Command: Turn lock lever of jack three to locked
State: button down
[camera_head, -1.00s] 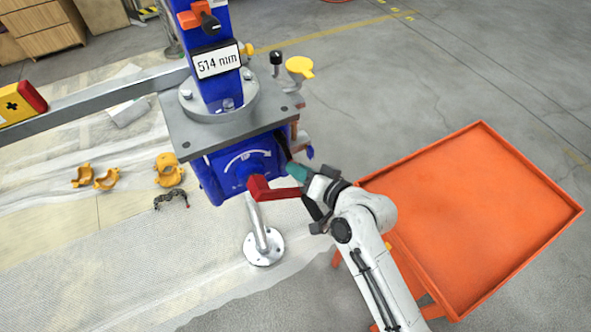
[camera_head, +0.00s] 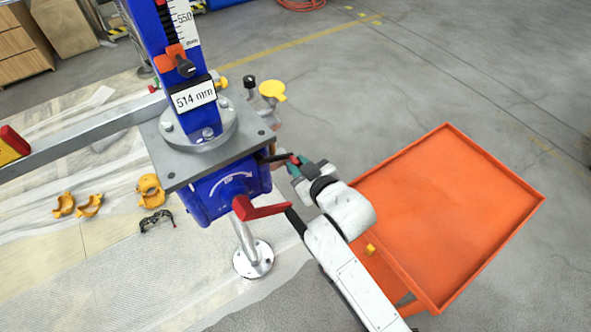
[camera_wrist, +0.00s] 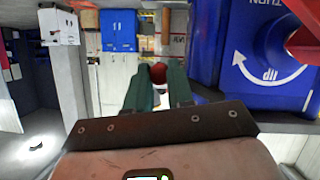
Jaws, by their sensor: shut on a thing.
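The blue jack (camera_head: 228,193) stands left of centre in the head view, with an "UP" arrow on its front face. A dark lever (camera_head: 277,157) with a red tip sticks out from its right side, under the grey plate. My gripper (camera_head: 297,166) comes from the lower right and is shut on this lever's red end. In the wrist view the red end (camera_wrist: 158,73) sits between the two teal fingers (camera_wrist: 158,90). The fingers and wrist hide part of the lever. No jack number or lock marking is readable.
A red crank handle (camera_head: 262,209) projects close to my wrist. The display (camera_head: 194,97) reads 514 mm. A yellow cap (camera_head: 272,91) stands behind the plate. An orange tray table (camera_head: 450,220) is to the right, beside my arm. Yellow clamps (camera_head: 150,190) lie on the left floor.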

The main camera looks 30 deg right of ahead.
jog(key=shift+d+r+n+h+b, duration=0.2)
jog(key=shift+r+n+h, duration=0.35)
jog(key=shift+r+n, duration=0.3)
jog(key=shift+d+r+n+h+b, duration=0.1)
jog(key=shift+r+n+h+b, duration=0.1)
jog(key=shift+r+n+h, duration=0.5)
jog(key=shift+a+r, duration=0.1)
jog(key=shift+r, duration=0.1)
jog(key=c, duration=1)
grip_release()
jog(key=b+v, duration=0.1)
jog(key=v, duration=0.9)
jog(key=shift+s, duration=0.45)
